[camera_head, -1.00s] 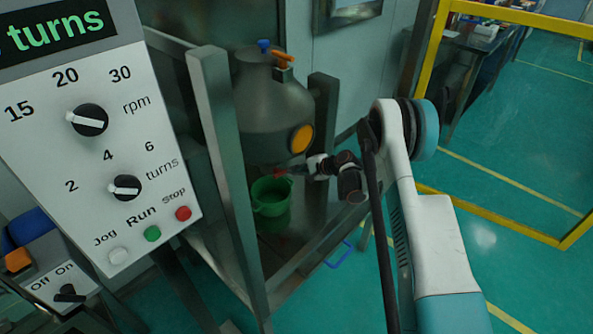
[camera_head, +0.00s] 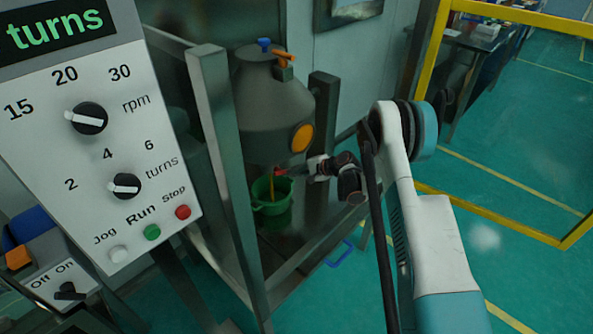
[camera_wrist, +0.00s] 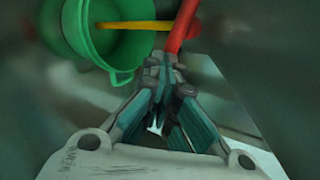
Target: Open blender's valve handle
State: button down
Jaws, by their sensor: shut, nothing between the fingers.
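The blender (camera_head: 265,105) is a dark grey vessel with a rounded body in a metal frame. Its red valve handle (camera_head: 280,171) sits below the vessel and also shows in the wrist view (camera_wrist: 182,28). A yellow stream (camera_head: 272,187) runs from the outlet into the green bucket (camera_head: 270,208); the stream (camera_wrist: 135,26) also crosses the bucket (camera_wrist: 112,50) in the wrist view. My gripper (camera_head: 294,170) is beside the handle, coming from the right. In the wrist view its fingertips (camera_wrist: 167,68) are together at the handle's end, with nothing between them. The valve body is largely hidden.
The metal frame posts (camera_head: 222,150) stand close around the blender and bucket. A control panel (camera_head: 95,150) with knobs and buttons fills the left. A yellow barrier frame (camera_head: 432,60) stands at the right, with open green floor beyond.

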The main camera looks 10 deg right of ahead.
jog(key=shift+m+y, duration=0.3)
jog(key=shift+m, duration=0.1)
jog(key=shift+s+a+f, duration=0.25)
jog(key=shift+a+f, duration=0.15)
jog(key=shift+f, duration=0.3)
jog(key=shift+s+a+f, duration=0.3)
jog(key=shift+a+f, duration=0.05)
jog(key=shift+f, duration=0.4)
jog(key=shift+s+a+f, duration=0.25)
jog(key=shift+a+f, duration=0.15)
jog(key=shift+f, duration=0.3)
jog(key=shift+g, duration=0.3)
jog(key=shift+r, duration=0.1)
